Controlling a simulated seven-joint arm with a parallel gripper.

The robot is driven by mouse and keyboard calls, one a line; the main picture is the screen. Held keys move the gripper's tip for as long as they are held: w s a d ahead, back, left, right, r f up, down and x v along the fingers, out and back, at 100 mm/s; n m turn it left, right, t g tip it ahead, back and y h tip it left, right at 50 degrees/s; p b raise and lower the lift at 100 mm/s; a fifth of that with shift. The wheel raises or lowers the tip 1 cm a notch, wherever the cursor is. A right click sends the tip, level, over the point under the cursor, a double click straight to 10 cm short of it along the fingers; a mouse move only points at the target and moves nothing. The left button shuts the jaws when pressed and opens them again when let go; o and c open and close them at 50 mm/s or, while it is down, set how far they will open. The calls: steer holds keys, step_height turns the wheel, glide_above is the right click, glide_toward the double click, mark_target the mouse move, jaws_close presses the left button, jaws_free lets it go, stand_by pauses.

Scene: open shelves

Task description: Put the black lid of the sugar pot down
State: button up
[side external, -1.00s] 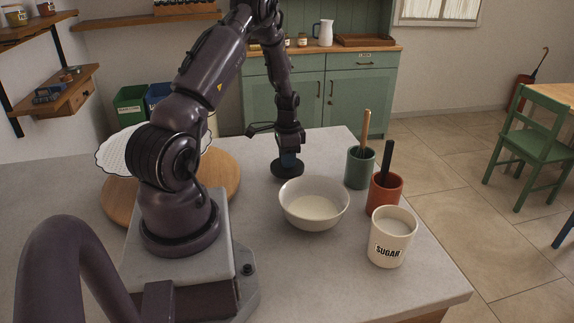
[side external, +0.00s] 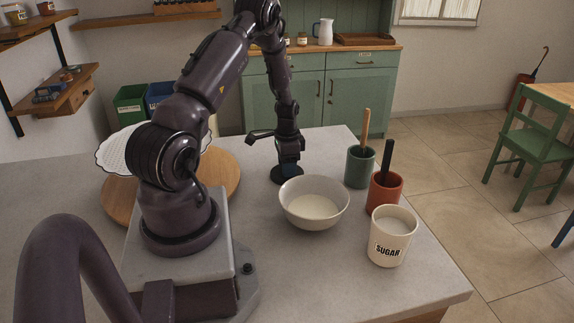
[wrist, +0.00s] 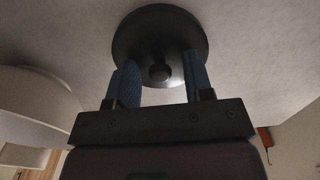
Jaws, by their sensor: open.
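The black lid (side external: 287,176) lies on the grey counter behind the white bowl. In the wrist view the round lid (wrist: 159,22) shows its knob between my two blue fingertips. My gripper (side external: 288,164) is low over the lid and open, with a finger on each side of the knob (wrist: 160,73). The fingers look apart from the knob. The sugar pot (side external: 389,238), a white cup marked SUGAR, stands uncovered at the front right of the counter with white contents. In the side view my gripper hides part of the lid.
A white bowl (side external: 314,204) with pale contents stands just in front of the lid. A green pot (side external: 359,168) and a terracotta pot (side external: 384,192) with upright handles stand to the right. A round wooden board (side external: 226,179) lies to the left.

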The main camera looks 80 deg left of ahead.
step_height(320, 180, up, 12)
steer(key=f, duration=0.1)
steer(key=w+d+r+t, duration=0.1)
steer(key=w+d+r, duration=0.2)
steer(key=d+r, duration=0.5)
steer(key=w+d+r+t, duration=0.1)
steer(key=w+d+r, duration=0.1)
steer(key=d+r, duration=0.5)
steer(key=s+d+r+t, duration=0.1)
steer(key=s+d+r, duration=0.2)
steer(key=d, duration=0.6)
steer(key=s+d+r+t, duration=0.2)
steer(key=s+d+r, duration=0.2)
steer(key=s+d, duration=0.3)
steer(key=d, duration=0.3)
steer(key=shift+s+r+t, duration=0.2)
steer(key=shift+t, duration=0.1)
